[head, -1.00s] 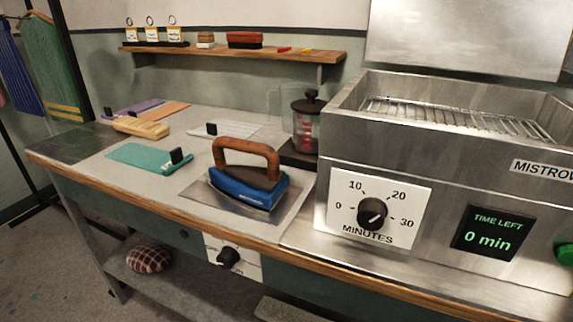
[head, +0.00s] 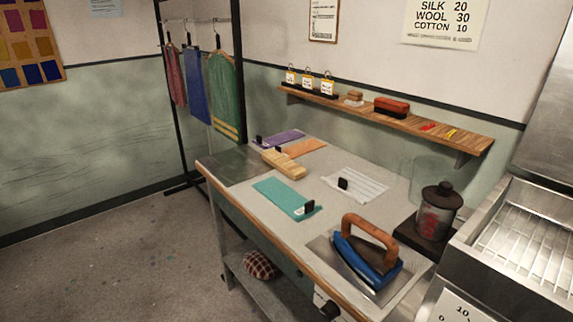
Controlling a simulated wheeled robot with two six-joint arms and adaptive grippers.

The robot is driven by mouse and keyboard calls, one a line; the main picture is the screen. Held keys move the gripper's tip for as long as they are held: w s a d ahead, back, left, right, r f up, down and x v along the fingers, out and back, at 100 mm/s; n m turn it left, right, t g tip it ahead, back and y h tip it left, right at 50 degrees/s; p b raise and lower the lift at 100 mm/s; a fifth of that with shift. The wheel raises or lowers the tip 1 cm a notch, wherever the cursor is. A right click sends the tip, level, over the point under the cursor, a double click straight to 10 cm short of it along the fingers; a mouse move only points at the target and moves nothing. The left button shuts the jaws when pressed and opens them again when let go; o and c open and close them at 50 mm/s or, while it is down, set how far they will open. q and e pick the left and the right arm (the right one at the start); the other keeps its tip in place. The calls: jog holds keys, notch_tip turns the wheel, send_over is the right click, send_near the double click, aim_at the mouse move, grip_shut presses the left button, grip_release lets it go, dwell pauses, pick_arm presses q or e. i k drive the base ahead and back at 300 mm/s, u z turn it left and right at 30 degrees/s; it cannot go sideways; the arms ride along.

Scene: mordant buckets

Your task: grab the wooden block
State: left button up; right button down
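The wooden block (head: 283,164) is pale and lies on the far left part of the worktable, beside an orange cloth (head: 305,147) and a purple cloth (head: 279,138). A teal cloth (head: 284,198) with a black clip lies nearer than the block. Neither of my grippers shows in the head view.
A blue iron (head: 366,262) with a wooden handle stands on a metal plate at the table's near right. A lidded jar (head: 437,210) and a steel steamer (head: 530,240) are to the right. A wall shelf (head: 400,112) runs behind. Open floor (head: 120,250) lies left of the table.

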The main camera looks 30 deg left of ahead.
aim_at(290, 168)
jog(key=k, duration=0.5)
jog(key=u, duration=2.05)
jog(key=i, duration=1.55)
jog(key=z, duration=2.65)
